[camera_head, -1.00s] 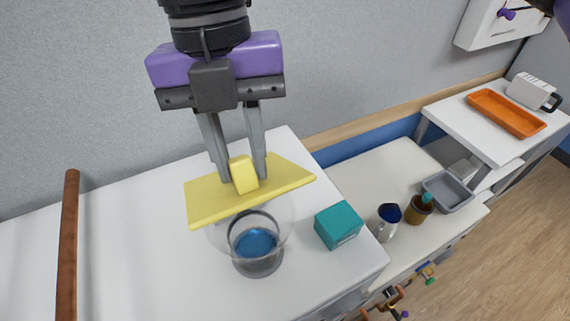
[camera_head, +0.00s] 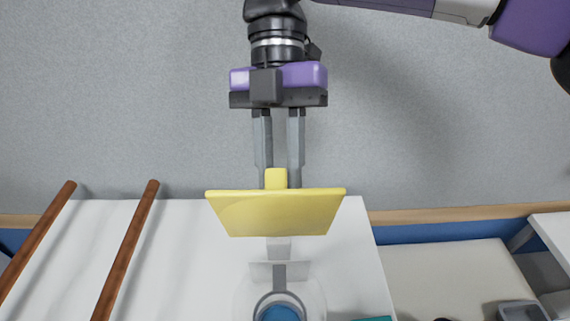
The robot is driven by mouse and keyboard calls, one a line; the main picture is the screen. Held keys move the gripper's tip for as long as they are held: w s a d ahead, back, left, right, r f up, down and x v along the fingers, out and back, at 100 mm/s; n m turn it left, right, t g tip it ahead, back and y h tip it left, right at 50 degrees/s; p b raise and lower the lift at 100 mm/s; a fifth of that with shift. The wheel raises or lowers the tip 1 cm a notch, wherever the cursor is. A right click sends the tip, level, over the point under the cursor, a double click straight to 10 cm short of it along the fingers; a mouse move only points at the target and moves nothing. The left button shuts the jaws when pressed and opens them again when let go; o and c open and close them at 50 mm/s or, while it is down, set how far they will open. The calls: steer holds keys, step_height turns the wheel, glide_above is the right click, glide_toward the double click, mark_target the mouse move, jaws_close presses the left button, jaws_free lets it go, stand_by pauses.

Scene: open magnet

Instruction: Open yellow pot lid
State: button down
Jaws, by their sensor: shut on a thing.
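My gripper (camera_head: 277,178) is shut on the knob (camera_head: 276,179) of the yellow lid (camera_head: 277,212). The lid is a flat yellow plate, seen tilted with its broad face toward the camera. It appears above and behind a clear glass pot (camera_head: 315,300), apart from it in the picture. A smaller round vessel with blue contents (camera_head: 279,313) shows inside the clear pot. The pot's lower part is cut off by the bottom edge of the view.
Two brown wooden bars (camera_head: 128,245) lie at the left of the white counter (camera_head: 185,260). A teal box (camera_head: 372,319) barely shows at the bottom edge. A grey tray (camera_head: 522,311) is at the lower right. The wall stands behind.

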steer(key=shift+w+a+g+p, duration=0.3)
steer(key=shift+w+a+g, duration=0.05)
steer(key=shift+g, duration=0.05)
steer(key=c, duration=1.2)
jaws_free()
steer(key=shift+a, duration=0.15)
steer(key=shift+c, duration=0.2)
steer(key=shift+w+d, duration=0.1)
steer(key=shift+d, duration=0.15)
